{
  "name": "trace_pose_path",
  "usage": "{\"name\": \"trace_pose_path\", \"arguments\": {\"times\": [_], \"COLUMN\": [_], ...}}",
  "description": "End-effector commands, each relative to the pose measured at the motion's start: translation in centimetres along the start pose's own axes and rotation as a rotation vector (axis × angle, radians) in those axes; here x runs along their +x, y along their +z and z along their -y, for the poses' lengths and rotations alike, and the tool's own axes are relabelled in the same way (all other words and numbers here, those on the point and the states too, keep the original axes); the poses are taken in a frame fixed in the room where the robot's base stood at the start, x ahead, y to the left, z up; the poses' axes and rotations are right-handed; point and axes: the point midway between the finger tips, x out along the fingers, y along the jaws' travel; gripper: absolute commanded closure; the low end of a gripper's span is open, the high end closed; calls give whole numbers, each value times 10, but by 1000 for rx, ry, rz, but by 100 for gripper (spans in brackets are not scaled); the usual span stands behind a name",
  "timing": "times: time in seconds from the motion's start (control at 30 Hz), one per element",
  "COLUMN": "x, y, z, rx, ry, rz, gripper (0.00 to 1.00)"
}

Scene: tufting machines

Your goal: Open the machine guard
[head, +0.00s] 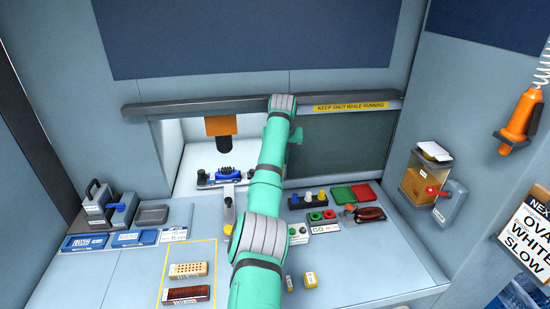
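The machine guard (345,148) is a dark, see-through panel under a grey rail in the back wall. The rail carries a yellow label reading KEEP SHUT WHILE RUNNING (350,107). The panel covers the right part of the bay, and the left part is uncovered. In the uncovered part, an orange and black machine head (221,128) hangs above a blue brush-like piece (226,174). My teal arm crosses the middle and reaches the panel's left side. Only a small part of my gripper (296,137) shows there; its fingers and any handle are hidden by my arm.
Brush blocks (187,294) lie front left. A red-knobbed lever (434,190) is on the right wall.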

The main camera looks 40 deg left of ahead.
Motion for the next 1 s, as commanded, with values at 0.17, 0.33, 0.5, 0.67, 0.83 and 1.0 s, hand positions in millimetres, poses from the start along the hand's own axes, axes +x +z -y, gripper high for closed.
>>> {"name": "trace_pose_path", "arguments": {"times": [0.17,0.33,0.5,0.67,0.83,1.0], "x": [0,-1,-1,-2,-2,-1], "y": [-1,-1,-1,-1,0,0], "z": [-21,-34,-38,-39,-38,-37], "rx": [2,8,11,13,12,11], "ry": [1,3,4,5,5,4], "rz": [-10,-12,-13,-13,-12,-10], "gripper": [100,100,100,100,69,69]}}
